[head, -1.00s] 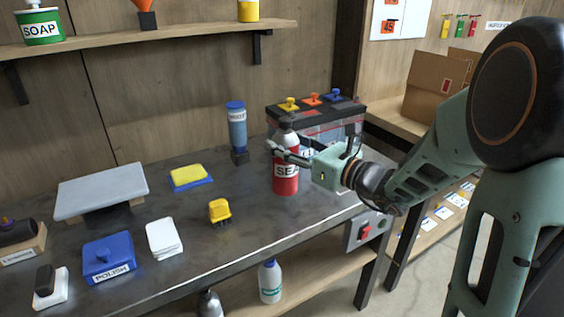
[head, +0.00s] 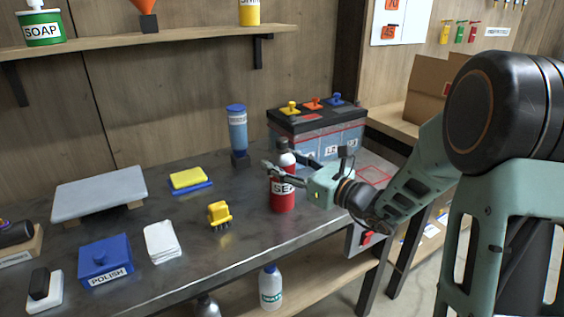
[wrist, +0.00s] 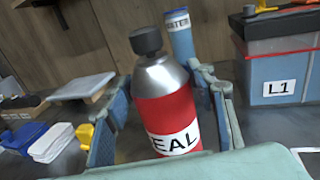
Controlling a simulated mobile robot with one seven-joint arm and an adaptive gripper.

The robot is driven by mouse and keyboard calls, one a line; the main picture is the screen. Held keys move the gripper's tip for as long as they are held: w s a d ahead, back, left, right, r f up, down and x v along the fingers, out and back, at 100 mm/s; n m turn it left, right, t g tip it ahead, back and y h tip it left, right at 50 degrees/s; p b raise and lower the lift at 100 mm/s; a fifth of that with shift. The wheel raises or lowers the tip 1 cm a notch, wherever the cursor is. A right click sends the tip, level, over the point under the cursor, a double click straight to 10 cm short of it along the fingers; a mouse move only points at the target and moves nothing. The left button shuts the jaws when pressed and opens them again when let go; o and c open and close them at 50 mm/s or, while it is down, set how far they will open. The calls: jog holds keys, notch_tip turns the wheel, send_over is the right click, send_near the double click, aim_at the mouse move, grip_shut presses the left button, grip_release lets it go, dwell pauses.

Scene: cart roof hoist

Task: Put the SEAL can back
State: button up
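The SEAL can (head: 283,193) is a red cylinder with a grey shoulder, black cap and white label. It is upright over the front part of the dark bench (head: 180,235); I cannot tell whether its base touches the top. My gripper (head: 284,165) reaches in from the right, its fingers on either side of the can's upper body. In the wrist view the can (wrist: 168,108) stands between the two fingers (wrist: 165,115), close to both, and appears held. Its lower part is hidden there.
A battery-like box (head: 318,135) and a blue WATER bottle (head: 237,130) stand behind. A red outlined square (head: 372,175) marks the bench right of the gripper. A yellow brush (head: 219,215), sponge (head: 188,178), white cloths (head: 162,242) and POLISH box (head: 106,260) lie left.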

jog(key=shift+o, duration=0.9)
jog(key=shift+r, duration=0.2)
jog(key=p+v, duration=0.2)
jog(key=v, duration=1)
